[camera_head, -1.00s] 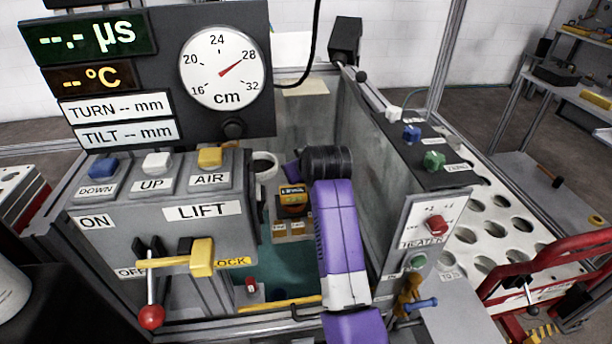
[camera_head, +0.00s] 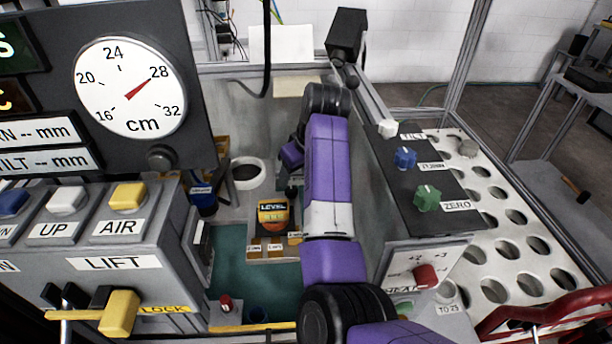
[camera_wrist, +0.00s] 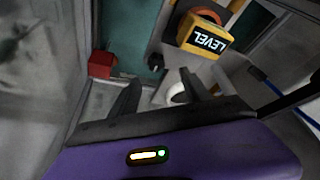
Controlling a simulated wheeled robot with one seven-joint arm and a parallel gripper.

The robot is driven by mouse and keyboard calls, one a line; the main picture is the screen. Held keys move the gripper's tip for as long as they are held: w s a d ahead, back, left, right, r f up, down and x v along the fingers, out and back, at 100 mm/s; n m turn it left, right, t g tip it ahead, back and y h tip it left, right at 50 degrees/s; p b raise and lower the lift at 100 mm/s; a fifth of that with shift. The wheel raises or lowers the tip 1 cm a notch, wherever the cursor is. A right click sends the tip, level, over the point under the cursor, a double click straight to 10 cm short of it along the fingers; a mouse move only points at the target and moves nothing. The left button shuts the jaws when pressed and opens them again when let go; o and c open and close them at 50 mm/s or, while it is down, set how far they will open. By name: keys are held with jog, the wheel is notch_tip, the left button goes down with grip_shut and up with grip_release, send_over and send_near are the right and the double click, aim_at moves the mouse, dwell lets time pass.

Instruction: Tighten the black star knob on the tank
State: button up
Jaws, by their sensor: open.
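My gripper (camera_wrist: 160,77) is open over the inside of the tank, its two dark fingers apart in the wrist view. A small dark knob-like shape (camera_wrist: 153,62) shows just beyond the fingertips, beside a grey block; it looks like the black star knob, but its lobes are too blurred to tell. No contact with it shows. In the head view my purple arm reaches into the tank (camera_head: 235,112), and the gripper (camera_head: 291,180) is small and partly hidden by it. The knob cannot be made out clearly there.
A yellow-and-black LEVEL device (camera_head: 273,214) stands in the tank, also in the wrist view (camera_wrist: 206,36). A red block (camera_wrist: 101,64) lies left of the dark shape. A white ring (camera_head: 247,172) is behind. The LIFT panel (camera_head: 150,240) and right tank wall flank my arm.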

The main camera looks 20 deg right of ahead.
aim_at(291, 189)
jog(key=x, duration=0.8)
jog(key=shift+d, duration=0.35)
jog(key=shift+r, duration=0.1)
grip_shut()
